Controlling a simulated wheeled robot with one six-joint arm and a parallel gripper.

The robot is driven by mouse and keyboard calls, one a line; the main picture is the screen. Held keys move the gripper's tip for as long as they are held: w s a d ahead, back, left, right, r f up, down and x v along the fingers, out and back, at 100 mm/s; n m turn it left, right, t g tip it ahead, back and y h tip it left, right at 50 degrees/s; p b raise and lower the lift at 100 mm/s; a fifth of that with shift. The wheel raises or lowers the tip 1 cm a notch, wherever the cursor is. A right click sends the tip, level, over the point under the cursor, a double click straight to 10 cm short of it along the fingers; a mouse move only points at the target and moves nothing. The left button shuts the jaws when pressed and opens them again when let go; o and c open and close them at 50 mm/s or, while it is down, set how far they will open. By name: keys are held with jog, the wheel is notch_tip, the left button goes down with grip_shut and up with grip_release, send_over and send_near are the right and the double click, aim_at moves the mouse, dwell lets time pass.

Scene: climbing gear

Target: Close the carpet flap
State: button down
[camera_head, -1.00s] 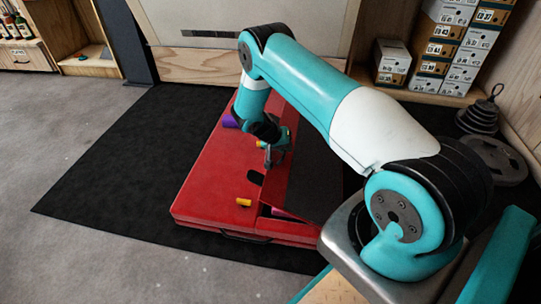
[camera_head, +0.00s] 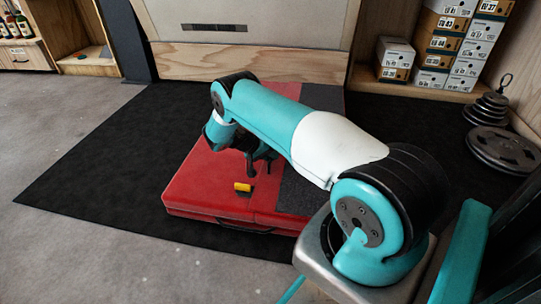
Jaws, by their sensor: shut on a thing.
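The red crash pad (camera_head: 200,185) lies on the dark floor mat. The grey carpet flap (camera_head: 297,192) lies along its right part and looks flat at the front end. My gripper (camera_head: 258,170) points down low over the pad, near the flap's left edge. It is shut, apparently on the carpet flap; the grip itself is too small and dark to see clearly. My arm hides the middle of the pad and flap.
A small yellow block (camera_head: 242,187) lies on the red pad just in front of my gripper, by a dark tab. Weight plates (camera_head: 500,147) and shoe boxes (camera_head: 440,50) stand at the right. The black mat (camera_head: 110,150) is clear on the left.

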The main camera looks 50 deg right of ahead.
jog(key=shift+d+f, duration=0.15)
jog(key=shift+f, duration=0.15)
jog(key=c, duration=1.5)
grip_release()
jog(key=shift+f, duration=0.1)
jog(key=shift+o, duration=0.2)
jog(key=p+v, duration=0.6)
jog(key=v, duration=1.1)
jog(key=shift+a+r+p, duration=0.25)
jog(key=shift+r+p, duration=0.05)
